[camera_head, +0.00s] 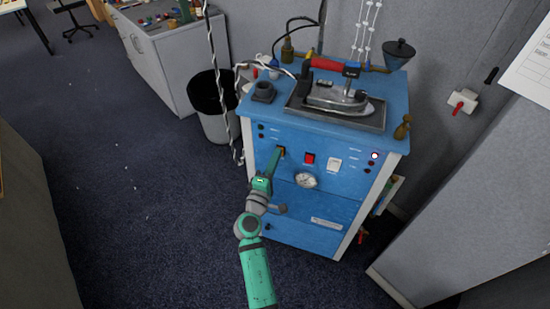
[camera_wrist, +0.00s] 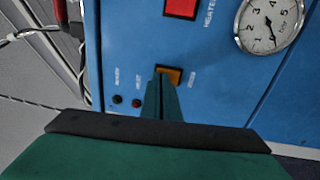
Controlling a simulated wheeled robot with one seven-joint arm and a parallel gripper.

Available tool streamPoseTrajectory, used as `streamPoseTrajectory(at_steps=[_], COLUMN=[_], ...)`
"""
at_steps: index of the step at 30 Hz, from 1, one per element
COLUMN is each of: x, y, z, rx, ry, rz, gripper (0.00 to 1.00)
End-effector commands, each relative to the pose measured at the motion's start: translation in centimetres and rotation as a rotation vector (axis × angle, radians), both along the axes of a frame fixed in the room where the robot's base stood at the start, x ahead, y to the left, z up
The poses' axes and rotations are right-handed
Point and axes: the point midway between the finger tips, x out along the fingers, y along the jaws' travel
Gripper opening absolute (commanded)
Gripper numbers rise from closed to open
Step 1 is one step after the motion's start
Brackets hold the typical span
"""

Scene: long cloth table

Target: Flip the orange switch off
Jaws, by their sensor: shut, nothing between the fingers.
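The orange switch (camera_wrist: 171,75) is on the blue front panel of the cabinet (camera_head: 330,212), left of a red switch (camera_head: 309,159). In the head view only a small part of the orange switch shows at the fingertips. My gripper (camera_head: 279,152) is shut and empty, with its tips at the orange switch. In the wrist view the shut fingers (camera_wrist: 161,82) overlap the lower part of the switch. I cannot tell whether they touch it, and the switch's position, on or off, is unclear.
A small light (camera_head: 375,155) glows at the upper right. An iron (camera_head: 338,98) stands on top. A bin (camera_head: 214,106) and hanging cables are at left.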

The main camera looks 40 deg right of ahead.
Motion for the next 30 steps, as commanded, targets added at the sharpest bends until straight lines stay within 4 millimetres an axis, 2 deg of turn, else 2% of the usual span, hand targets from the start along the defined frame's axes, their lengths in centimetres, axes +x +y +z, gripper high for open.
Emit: streamPoseTrajectory(at_steps=[1,5,8,18,24,30], x=[-0.1,-0.9,-1.7,-5.0,-6.7,-7.3], y=[-0.6,0.6,2.2,9.1,11.0,11.5], z=[1.1,0.8,0.3,-0.2,-0.3,-0.3], rx=[-0.008,-0.006,-0.004,-0.001,-0.001,-0.002], ry=[-0.016,-0.012,-0.004,0.000,0.000,-0.001], rz=[-0.008,-0.009,-0.011,0.008,0.003,-0.003], gripper=[0.00,0.00,0.00,0.00,0.00,0.00])
